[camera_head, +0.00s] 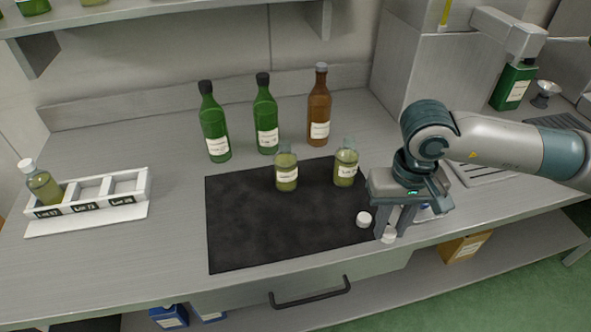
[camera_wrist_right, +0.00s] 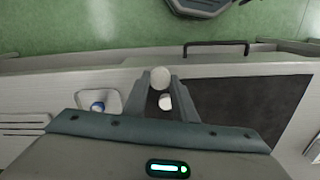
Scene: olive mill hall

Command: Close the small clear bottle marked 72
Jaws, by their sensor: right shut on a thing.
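Two small clear bottles with yellow-green liquid, the left one (camera_head: 286,174) and the right one (camera_head: 345,168), stand upright and uncapped near the back of the black mat. Their labels are too small to read, so I cannot tell which is marked 72. My right gripper (camera_head: 388,236) is shut on a white cap, which shows between the fingertips in the wrist view (camera_wrist_right: 160,77). It is at the mat's front right, in front of both bottles and apart from them. A second white cap (camera_head: 363,219) lies on the mat just left of the gripper. My left gripper is out of view.
A white rack (camera_head: 88,213) with labelled compartments stands at left, a capped small bottle (camera_head: 44,188) in its left one. Two green bottles (camera_head: 213,125) (camera_head: 266,115) and a brown bottle (camera_head: 319,110) stand behind the mat (camera_head: 255,235). The mat's left and front are clear.

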